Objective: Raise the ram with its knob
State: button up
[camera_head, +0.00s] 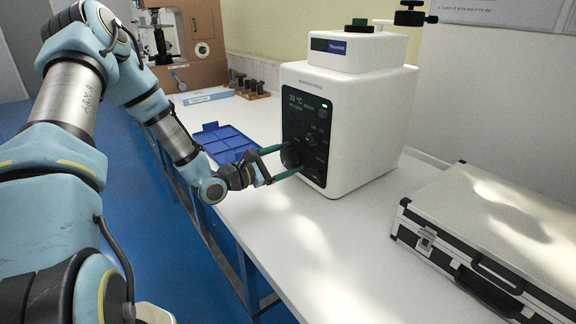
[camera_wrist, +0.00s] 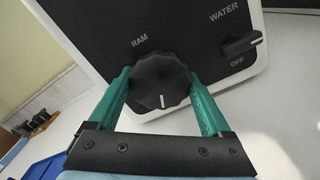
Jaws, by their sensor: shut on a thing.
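The white tester (camera_head: 345,110) stands on the bench, with a dark control panel (camera_head: 306,115) on its front left face. The ram knob (camera_wrist: 161,82) is a black lobed knob below the label RAM in the wrist view. A white mark on it points towards the gripper's palm. In the head view the knob (camera_head: 290,156) sits low on the panel, partly hidden by a finger. My gripper (camera_head: 288,161) has its green fingers on either side of the knob and is shut on it. The fingers (camera_wrist: 160,92) also show in the wrist view.
A black WATER lever (camera_wrist: 241,44) is beside the ram knob, pointing away from OFF. A blue divided tray (camera_head: 226,141) lies left of the tester. A silver case (camera_head: 490,225) lies at the right. The bench front is clear.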

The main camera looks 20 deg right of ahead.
jog(key=m+b, duration=0.3)
jog(key=b, duration=0.1)
jog(key=shift+f+m, duration=0.35)
jog(key=shift+m, duration=0.05)
jog(key=m+b, duration=0.3)
jog(key=b, duration=0.2)
jog(key=shift+f+m, duration=0.1)
jog(key=shift+m, duration=0.2)
jog(key=m+b, duration=0.2)
jog(key=b, duration=0.3)
jog(key=shift+m+b, duration=0.35)
jog(key=shift+m, duration=0.05)
jog(key=shift+r+m+b, duration=0.25)
jog(key=shift+m+b, duration=0.25)
jog(key=shift+b, duration=0.45)
jog(key=shift+r, duration=0.15)
jog(key=o, duration=1.2)
jog(key=shift+c, duration=0.2)
jog(key=shift+a, duration=0.1)
jog(key=a, duration=0.3)
jog(key=s+a, duration=0.1)
jog(key=a, duration=0.3)
jog(key=s+a+b, duration=0.1)
jog(key=a, duration=0.2)
jog(key=shift+a, duration=0.25)
